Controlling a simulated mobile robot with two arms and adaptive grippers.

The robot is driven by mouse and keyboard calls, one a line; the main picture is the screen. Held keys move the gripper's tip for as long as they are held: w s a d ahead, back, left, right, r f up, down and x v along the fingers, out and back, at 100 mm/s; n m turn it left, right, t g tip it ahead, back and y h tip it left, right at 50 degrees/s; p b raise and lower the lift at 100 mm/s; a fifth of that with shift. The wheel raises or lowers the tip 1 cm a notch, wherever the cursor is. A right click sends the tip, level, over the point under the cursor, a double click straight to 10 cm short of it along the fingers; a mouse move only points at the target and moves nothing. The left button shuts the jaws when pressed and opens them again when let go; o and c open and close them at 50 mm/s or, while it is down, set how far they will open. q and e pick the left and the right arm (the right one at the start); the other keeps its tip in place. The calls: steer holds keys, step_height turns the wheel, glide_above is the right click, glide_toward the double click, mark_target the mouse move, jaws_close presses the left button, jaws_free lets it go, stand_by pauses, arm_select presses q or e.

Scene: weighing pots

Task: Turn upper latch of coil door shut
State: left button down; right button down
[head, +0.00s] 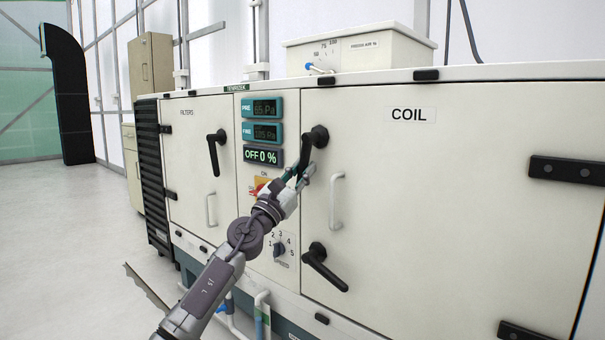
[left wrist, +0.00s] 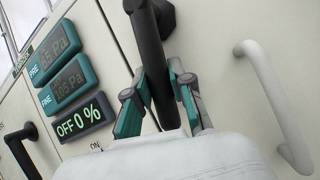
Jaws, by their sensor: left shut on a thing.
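The coil door (head: 450,190) is the large cream panel marked COIL, lying flush with the cabinet front. Its upper latch (head: 316,138) is a black lever handle at the door's upper left edge, its arm pointing down and slightly left. My left gripper (head: 300,176) is shut on the lower part of this handle. In the left wrist view, the black handle (left wrist: 150,50) runs down between the two fingers (left wrist: 160,100). The lower latch (head: 324,268) is a black lever slanting down to the right. My right gripper is not in view.
A white pull handle (head: 336,200) stands out just right of my left gripper. Left of it are display panels (head: 263,130), a red switch (head: 257,189) and a numbered dial (head: 279,249). The filters door (head: 200,150) has its own black latch (head: 215,150). Open floor lies at left.

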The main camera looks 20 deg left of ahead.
arm_select(q)
steer(key=c, duration=1)
jaws_free()
steer(key=v, duration=1.2)
steer(key=shift+y, duration=0.3)
